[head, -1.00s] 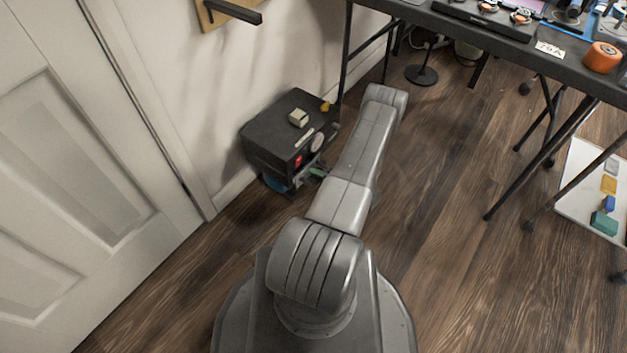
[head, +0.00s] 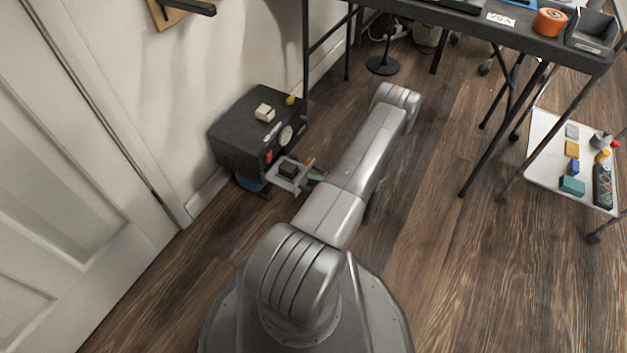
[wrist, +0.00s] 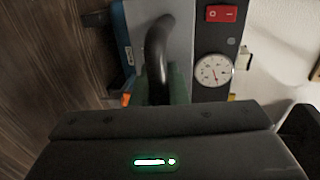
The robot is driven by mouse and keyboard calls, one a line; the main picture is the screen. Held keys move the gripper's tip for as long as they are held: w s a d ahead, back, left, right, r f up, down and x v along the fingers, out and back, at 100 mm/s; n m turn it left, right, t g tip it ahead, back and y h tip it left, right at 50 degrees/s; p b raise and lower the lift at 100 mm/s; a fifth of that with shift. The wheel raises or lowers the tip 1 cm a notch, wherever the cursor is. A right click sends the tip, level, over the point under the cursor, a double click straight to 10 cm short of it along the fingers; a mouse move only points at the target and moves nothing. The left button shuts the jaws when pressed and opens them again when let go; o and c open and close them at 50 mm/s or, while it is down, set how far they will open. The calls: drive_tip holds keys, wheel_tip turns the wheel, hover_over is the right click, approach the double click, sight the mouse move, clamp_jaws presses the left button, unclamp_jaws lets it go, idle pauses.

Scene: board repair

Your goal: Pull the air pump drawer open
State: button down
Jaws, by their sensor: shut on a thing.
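The air pump (head: 250,125) is a black box on the floor against the wall, with a gauge and a red switch on its front. Its grey drawer (head: 273,179) stands out from the front, and a dark block shows inside it. In the wrist view the drawer's black curved handle (wrist: 157,48) runs down to my gripper (wrist: 165,92). My gripper is shut on the handle; the fingertips are partly hidden by its own dark body. In the head view, my gripper (head: 318,177) is mostly hidden by my arm.
A small beige block (head: 265,113) and a yellow piece (head: 290,99) lie on the pump. A white door (head: 90,150) is at left. A black table (head: 470,22) stands behind at right, over a white tray (head: 545,125) of items. The wooden floor between is clear.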

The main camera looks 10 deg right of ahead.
drive_tip(key=c, duration=1.7)
unclamp_jaws()
drive_tip(key=p+v, duration=0.2)
drive_tip(key=v, duration=1.1)
drive_tip(key=shift+s+d+p, duration=0.2)
drive_tip(key=shift+d+p, duration=0.15)
drive_tip(key=shift+p, duration=0.05)
drive_tip(key=shift+a, duration=0.1)
drive_tip(key=b+x, duration=0.2)
drive_tip(key=x, duration=1.2)
drive_tip(key=shift+b, duration=0.35)
drive_tip(key=shift+r, duration=0.1)
